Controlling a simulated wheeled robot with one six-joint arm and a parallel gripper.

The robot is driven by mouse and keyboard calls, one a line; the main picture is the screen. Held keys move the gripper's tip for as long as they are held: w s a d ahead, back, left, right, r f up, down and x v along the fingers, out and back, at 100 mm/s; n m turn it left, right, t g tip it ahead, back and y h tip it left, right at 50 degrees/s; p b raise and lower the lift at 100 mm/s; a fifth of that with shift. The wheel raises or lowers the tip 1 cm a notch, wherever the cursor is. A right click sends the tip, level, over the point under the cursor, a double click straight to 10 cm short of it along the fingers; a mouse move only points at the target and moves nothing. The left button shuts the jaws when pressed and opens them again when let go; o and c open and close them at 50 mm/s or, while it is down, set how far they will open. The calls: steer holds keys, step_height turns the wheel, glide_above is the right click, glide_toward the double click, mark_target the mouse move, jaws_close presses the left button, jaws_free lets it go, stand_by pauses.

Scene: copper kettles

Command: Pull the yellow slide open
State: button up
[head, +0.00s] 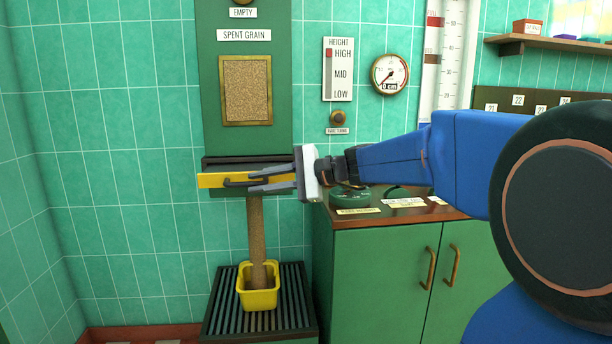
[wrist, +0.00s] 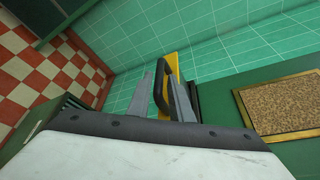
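The yellow slide (head: 211,181) sticks out to the left under the green spent grain panel in the head view. Its yellow face also shows in the wrist view (wrist: 174,64). A dark handle (head: 234,183) is on its front; in the wrist view the handle (wrist: 161,100) appears as a loop between my fingers. My gripper (head: 255,180) is at the handle, with a gap between its two fingers. Whether a finger touches the handle I cannot tell. A brown column of grain (head: 256,230) runs from below the slide into a yellow bucket (head: 259,298).
The bucket stands on a dark slatted stand (head: 218,314). A green cabinet (head: 380,285) with a wooden top is to the right. A grain window (head: 246,90), a height scale (head: 338,70) and a round gauge (head: 390,74) are above. Checkered floor (wrist: 40,75) shows in the wrist view.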

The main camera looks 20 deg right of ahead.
steer(key=v, duration=1.2)
steer(key=shift+s+d, duration=0.2)
steer(key=shift+d, duration=0.05)
steer(key=shift+f, duration=0.1)
steer(key=s+a+f+n+g+h, duration=0.2)
steer(key=s+a+f, duration=0.2)
steer(key=s+f, duration=0.25)
steer(key=s+a+f+n+g+h, duration=0.25)
steer(key=s+a+f, duration=0.25)
steer(key=f, duration=0.3)
steer(key=s+d+f+n+h, duration=0.3)
steer(key=s+f+n+h, duration=0.1)
steer(key=s+f, duration=0.2)
steer(key=s+d+f+n+h, duration=0.3)
steer(key=s+f+n+h, duration=0.1)
steer(key=s+f+n, duration=0.1)
step_height(320, 180, down, 2)
steer(key=shift+s+f, duration=0.2)
steer(key=shift+s, duration=0.35)
